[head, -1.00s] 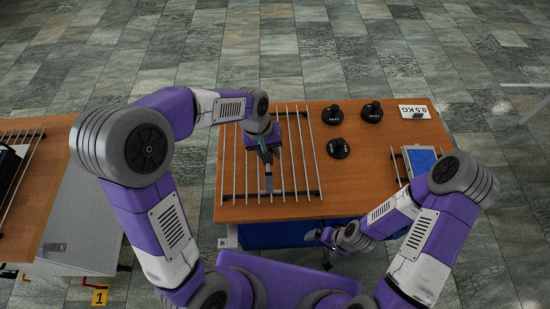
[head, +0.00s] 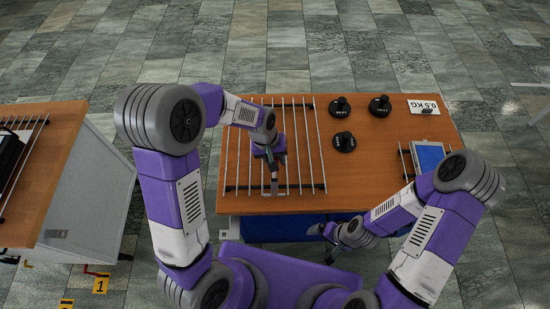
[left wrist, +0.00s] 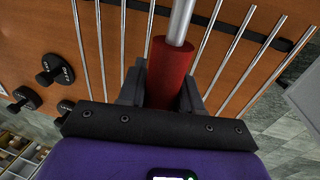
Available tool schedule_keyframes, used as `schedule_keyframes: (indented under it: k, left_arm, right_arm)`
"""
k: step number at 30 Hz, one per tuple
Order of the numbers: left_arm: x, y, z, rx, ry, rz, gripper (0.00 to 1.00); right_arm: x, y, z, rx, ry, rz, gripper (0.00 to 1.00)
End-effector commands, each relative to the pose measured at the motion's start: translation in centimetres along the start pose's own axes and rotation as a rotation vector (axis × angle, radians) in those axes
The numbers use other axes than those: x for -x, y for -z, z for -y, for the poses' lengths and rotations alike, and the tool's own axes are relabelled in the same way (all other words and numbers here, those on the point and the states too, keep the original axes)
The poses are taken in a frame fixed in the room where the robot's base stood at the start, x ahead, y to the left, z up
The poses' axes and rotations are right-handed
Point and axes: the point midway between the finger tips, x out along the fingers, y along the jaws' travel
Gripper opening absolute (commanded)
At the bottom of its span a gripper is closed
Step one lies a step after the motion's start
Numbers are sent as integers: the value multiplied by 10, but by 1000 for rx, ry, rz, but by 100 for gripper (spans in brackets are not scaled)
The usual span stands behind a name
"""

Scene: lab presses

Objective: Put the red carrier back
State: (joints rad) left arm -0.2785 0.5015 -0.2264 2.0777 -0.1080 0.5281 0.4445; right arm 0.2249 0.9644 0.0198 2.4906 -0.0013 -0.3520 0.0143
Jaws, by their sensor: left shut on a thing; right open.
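My left gripper (head: 274,172) is over the wire rack on the wooden table in the head view. In the left wrist view its fingers (left wrist: 165,90) are shut on the red carrier (left wrist: 171,70), of which a red sleeve and a metal rod show. The carrier's far end is out of frame, and I cannot tell whether it touches the rack (head: 314,145). My right gripper (head: 327,238) is open and empty at the table's front edge, low in the head view.
Several black weights, one of them here (head: 344,142), stand right of the rack near a 0.5 KG sign (head: 423,107). A blue tray (head: 430,156) is at the table's right. A second table (head: 60,175) stands at the left, with a floor gap between.

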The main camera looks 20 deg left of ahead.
Motion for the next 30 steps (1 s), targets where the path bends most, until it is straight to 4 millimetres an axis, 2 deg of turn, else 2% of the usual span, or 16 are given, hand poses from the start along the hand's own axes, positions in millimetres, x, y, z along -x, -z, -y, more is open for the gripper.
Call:
schedule_keyframes:
  k: [8,9,13,23,26,30]
  left_arm:
    - [-3,1,0,-1,-2,-3,0]
    - [-3,0,0,-1,0,0,40]
    - [-2,0,0,-1,0,0,60]
    - [1,0,0,-1,0,-1,60]
    - [11,1,-1,-1,-2,-3,60]
    - [39,1,-1,-1,-3,-6,60]
  right_arm:
    - [-3,0,-1,0,0,0,100]
    - [-2,0,-1,0,0,0,100]
    - [-2,0,-1,0,0,0,100]
    - [0,0,0,0,0,0,100]
    - [3,0,1,0,0,0,100]
    - [8,0,3,0,0,0,100]
